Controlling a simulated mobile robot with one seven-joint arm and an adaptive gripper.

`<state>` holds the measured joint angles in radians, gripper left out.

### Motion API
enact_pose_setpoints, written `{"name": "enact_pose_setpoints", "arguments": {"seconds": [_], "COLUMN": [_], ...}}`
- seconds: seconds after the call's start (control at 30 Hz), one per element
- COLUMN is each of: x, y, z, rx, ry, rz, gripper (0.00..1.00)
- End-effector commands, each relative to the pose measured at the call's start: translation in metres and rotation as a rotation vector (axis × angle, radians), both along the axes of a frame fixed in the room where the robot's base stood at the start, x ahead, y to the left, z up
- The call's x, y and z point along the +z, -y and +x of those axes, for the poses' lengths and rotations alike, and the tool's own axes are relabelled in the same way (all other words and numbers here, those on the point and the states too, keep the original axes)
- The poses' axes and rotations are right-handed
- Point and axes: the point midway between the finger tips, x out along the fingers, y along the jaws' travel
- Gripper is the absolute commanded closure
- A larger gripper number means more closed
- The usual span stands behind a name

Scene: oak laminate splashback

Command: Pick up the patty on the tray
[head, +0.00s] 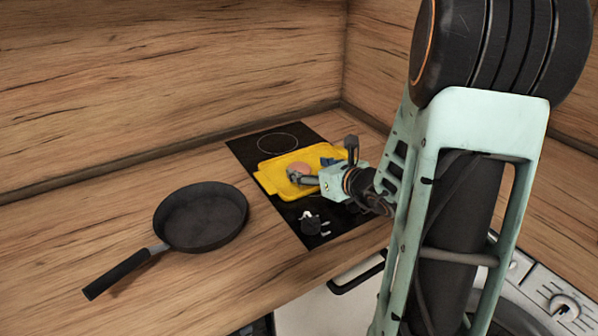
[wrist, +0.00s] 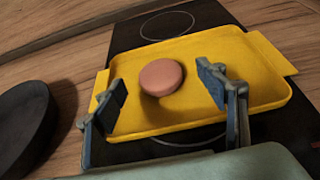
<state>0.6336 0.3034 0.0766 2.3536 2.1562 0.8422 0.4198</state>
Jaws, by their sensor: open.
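A round pinkish-brown patty (wrist: 161,77) lies on a yellow tray (wrist: 258,94), left of the tray's middle in the wrist view. In the head view the patty (head: 299,168) is partly covered by my gripper. The tray (head: 270,181) rests on the black cooktop. My gripper (wrist: 161,86) is open, with one finger to the left of the patty and one to the right. Both fingers stand apart from the patty, with a gap on each side. In the head view my gripper (head: 311,171) is over the tray, reaching in from the right.
A black frying pan (head: 203,217) stands on the wooden counter (head: 120,215) to the left, its handle pointing front left. The pan's edge (wrist: 25,125) also shows in the wrist view. The black cooktop (head: 255,149) lies under the tray. Wooden walls (head: 200,70) close off the back and right.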

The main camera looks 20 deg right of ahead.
Motion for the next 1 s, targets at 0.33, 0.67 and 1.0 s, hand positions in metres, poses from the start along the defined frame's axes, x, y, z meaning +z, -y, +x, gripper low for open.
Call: {"name": "enact_pose_setpoints", "arguments": {"seconds": [0.33, 0.67, 1.0], "x": [-0.020, -0.026, -0.026], "y": [-0.011, -0.013, -0.013], "z": [0.032, 0.049, 0.049], "rx": [0.004, 0.003, 0.002], "ry": [-0.002, 0.000, 0.000], "rz": [0.001, -0.001, 0.000], "gripper": [0.34, 0.34, 0.61]}}
